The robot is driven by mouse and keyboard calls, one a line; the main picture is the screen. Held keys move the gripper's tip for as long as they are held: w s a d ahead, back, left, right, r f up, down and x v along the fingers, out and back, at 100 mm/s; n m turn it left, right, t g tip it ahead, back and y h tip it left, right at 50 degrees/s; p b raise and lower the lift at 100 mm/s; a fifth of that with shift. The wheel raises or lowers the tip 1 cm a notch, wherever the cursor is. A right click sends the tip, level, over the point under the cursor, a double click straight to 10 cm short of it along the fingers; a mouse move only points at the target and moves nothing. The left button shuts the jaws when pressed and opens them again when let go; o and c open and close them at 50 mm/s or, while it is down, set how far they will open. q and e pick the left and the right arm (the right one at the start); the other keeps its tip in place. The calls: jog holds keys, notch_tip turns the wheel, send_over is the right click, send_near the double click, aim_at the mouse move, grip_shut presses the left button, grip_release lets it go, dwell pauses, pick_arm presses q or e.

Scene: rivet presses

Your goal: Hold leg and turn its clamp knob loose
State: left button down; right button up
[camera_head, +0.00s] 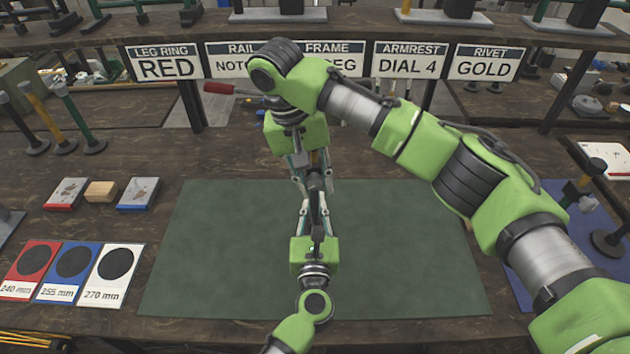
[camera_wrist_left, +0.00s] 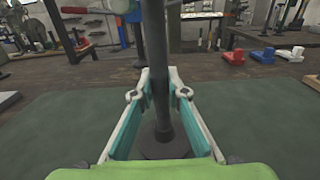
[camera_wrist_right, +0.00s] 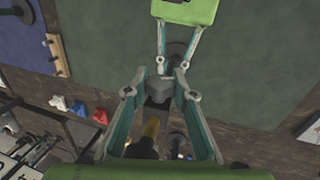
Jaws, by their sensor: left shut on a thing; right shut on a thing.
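A dark upright leg (camera_head: 316,184) stands near the middle of the green mat, partly covered by my grippers. In the left wrist view it is a dark post (camera_wrist_left: 156,70) on a round base (camera_wrist_left: 165,147). My left gripper (camera_head: 315,207) reaches in from the front, its fingers shut around the post. My right gripper (camera_head: 311,172) comes down from the far side, shut at the upper part of the leg. In the right wrist view a small grey block-like piece, seemingly the clamp knob (camera_wrist_right: 160,87), sits between its fingertips. The clamp is mostly hidden, so its looseness cannot be told.
The green mat (camera_head: 400,260) is otherwise clear. Size cards (camera_head: 72,262) and small blocks (camera_head: 100,191) lie left; several posts (camera_head: 75,115) stand at the far left. A blue mat (camera_head: 590,250) lies right. A red-handled tool (camera_head: 220,88) is behind, below the sign boards (camera_head: 410,60).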

jog(key=shift+f+h, duration=0.1)
jog(key=shift+h, duration=0.6)
jog(key=o, duration=1.1)
jog(key=v, duration=1.2)
jog(key=shift+a, duration=0.15)
